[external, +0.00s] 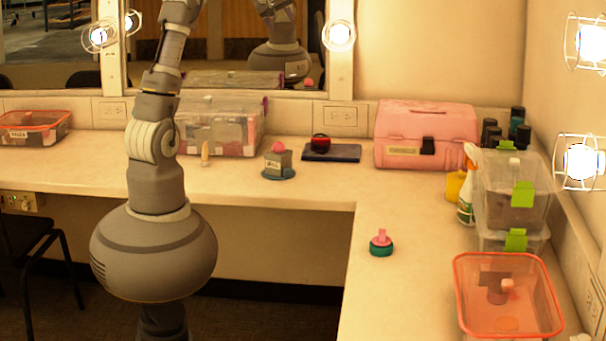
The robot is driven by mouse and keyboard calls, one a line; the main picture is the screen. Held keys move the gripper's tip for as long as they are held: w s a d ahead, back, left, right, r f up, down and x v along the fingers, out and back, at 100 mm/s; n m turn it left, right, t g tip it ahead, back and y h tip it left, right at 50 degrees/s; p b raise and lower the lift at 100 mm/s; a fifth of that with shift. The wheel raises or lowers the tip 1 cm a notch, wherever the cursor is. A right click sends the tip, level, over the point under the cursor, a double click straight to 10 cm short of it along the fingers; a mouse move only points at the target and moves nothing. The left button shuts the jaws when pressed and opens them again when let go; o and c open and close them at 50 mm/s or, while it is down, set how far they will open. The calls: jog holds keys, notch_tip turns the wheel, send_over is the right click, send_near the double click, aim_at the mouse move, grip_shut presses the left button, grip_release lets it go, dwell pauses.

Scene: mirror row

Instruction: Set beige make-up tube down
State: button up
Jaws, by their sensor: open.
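A small beige tube (205,154), which looks like the make-up tube, stands upright on the counter (290,191). It is just right of my arm, in front of a clear bin, and nothing is seen touching it. My arm rises from its round base at the left and leaves the picture at the top, so my gripper is out of sight. The mirror (240,40) reflects part of my arm, but no fingers can be made out.
A grey block with a pink ball (278,158) sits on a blue disc. A dark tray (332,152), pink case (425,135), clear bin (247,132), stacked boxes (512,195) and orange-rimmed bin (507,300) also stand here.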

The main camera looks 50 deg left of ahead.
jog(key=s+d+r+m+t, duration=0.3)
jog(key=s+d+r+m, duration=0.1)
jog(key=d+r, duration=0.5)
jog(key=s+d+r+m+t+h, duration=0.1)
jog(key=s+d+r+m+t, duration=0.2)
jog(key=d+r, duration=0.7)
jog(key=shift+s+d+r+m, duration=0.25)
jog(key=shift+s+r+m, duration=0.4)
jog(key=shift+r+m, duration=0.35)
jog(key=s+d+r+m, duration=0.1)
jog(key=s+d+r, duration=0.1)
jog(key=s+d+r+m+t+h, duration=0.1)
jog(key=s+d+r+m, duration=0.1)
jog(key=s+d+r+m+t+h, duration=0.1)
jog(key=s+d+r, duration=0.1)
jog(key=s, duration=0.1)
jog(key=shift+r, duration=0.1)
jog(key=c, duration=0.3)
jog(key=shift+w+a, duration=0.1)
jog(key=shift+c, duration=0.2)
